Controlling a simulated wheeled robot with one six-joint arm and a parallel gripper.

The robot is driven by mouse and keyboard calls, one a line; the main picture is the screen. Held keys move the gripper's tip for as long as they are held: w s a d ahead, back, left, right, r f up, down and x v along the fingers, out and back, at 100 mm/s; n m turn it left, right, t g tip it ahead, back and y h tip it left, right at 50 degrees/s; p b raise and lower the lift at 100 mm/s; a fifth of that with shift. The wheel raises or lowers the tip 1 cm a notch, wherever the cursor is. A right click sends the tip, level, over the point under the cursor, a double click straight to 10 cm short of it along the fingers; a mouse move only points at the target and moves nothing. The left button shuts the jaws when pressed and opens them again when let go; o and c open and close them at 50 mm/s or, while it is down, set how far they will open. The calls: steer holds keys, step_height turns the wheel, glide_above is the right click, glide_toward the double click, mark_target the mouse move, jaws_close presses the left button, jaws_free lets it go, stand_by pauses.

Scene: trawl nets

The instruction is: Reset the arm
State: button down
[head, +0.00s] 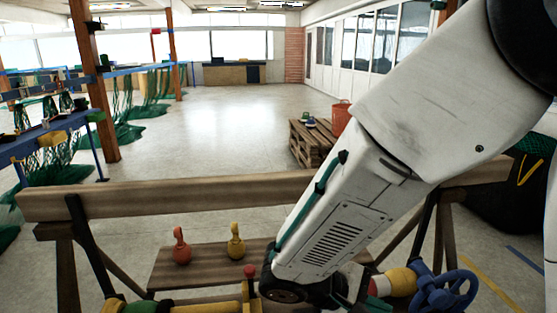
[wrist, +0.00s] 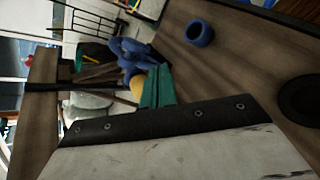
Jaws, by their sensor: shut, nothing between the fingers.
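My gripper (wrist: 157,88) shows in the wrist view as two green fingers close together, with nothing between them. In the head view my white arm comes down from the upper right and bends over the wooden bench. The gripper end is mostly hidden there, low in the picture. A blue handwheel (head: 443,290) stands at the bench's lower right, and it also shows beyond my fingers in the wrist view (wrist: 130,52). My fingers overlap part of a yellow piece (wrist: 137,85) in that view; I cannot tell the distance between them.
A red-topped yellow post (head: 250,285) stands nearer. A blue ring (wrist: 199,32) sits on wood. Green nets hang left; the middle floor is clear.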

steer(key=s+d+r+m+y, duration=0.4)
steer(key=s+r+y, duration=0.1)
steer(key=r, duration=0.2)
steer(key=s+d+r+m+y, duration=0.4)
steer(key=s+r+m+y, duration=0.1)
steer(key=s+r+y, duration=0.1)
steer(key=shift+r+t+y, duration=0.3)
steer(key=shift+r+t, duration=0.1)
steer(key=shift+r, duration=0.15)
